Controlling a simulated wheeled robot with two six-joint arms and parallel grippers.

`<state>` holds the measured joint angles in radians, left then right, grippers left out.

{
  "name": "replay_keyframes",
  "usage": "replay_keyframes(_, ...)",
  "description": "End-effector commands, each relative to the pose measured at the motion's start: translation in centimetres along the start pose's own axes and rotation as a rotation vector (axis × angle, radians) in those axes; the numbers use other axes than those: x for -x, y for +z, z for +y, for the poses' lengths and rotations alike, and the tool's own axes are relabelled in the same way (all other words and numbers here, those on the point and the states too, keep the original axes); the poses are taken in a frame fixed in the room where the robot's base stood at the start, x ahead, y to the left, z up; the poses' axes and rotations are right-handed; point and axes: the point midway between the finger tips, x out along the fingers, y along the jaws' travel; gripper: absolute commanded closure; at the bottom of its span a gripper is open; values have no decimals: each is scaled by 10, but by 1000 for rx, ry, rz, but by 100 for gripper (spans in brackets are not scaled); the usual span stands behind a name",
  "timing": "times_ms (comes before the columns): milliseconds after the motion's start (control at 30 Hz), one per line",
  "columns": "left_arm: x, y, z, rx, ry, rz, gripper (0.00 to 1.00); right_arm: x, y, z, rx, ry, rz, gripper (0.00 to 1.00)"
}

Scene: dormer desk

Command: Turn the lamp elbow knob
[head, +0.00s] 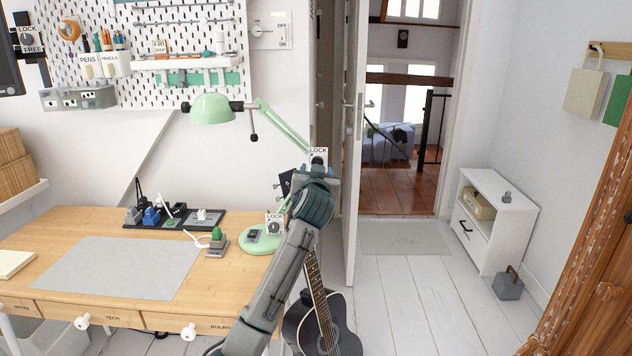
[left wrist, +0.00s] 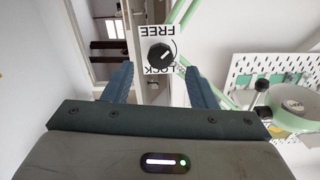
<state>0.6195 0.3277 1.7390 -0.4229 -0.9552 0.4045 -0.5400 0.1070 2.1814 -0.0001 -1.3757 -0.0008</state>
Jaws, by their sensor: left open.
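The green desk lamp (head: 212,109) stands on the right end of the desk, its arm rising to an elbow at right. The elbow knob (left wrist: 160,54) is round and black on a white plate (left wrist: 150,32), which reads upside down in the left wrist view. FREE is above the knob and LOCK below it; its white mark slants to the upper right. My left gripper (left wrist: 160,68) is open, its fingers on either side of the knob's line, apparently not touching it. In the head view my left gripper (head: 318,168) covers most of the elbow. My right gripper is not in view.
A guitar (head: 322,322) leans right of the desk (head: 225,268). An open door (head: 354,140) stands close behind the elbow. The lamp head (left wrist: 296,105) is at right in the wrist view.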

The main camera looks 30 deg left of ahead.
Motion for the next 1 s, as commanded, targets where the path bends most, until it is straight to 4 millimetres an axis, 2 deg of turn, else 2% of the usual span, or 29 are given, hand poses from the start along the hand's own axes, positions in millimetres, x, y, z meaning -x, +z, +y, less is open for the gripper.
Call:
replay_keyframes(100, 24, 1, 0, 0, 1, 1, 48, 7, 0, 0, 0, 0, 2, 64)
replay_keyframes(333, 53, 0, 0, 0, 0, 1, 48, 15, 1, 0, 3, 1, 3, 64)
replay_keyframes(500, 59, 0, 0, 0, -1, -1, 48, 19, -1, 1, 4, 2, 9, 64)
replay_keyframes(1000, 58, 3, 1, -3, 1, -5, 48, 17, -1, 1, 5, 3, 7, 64)
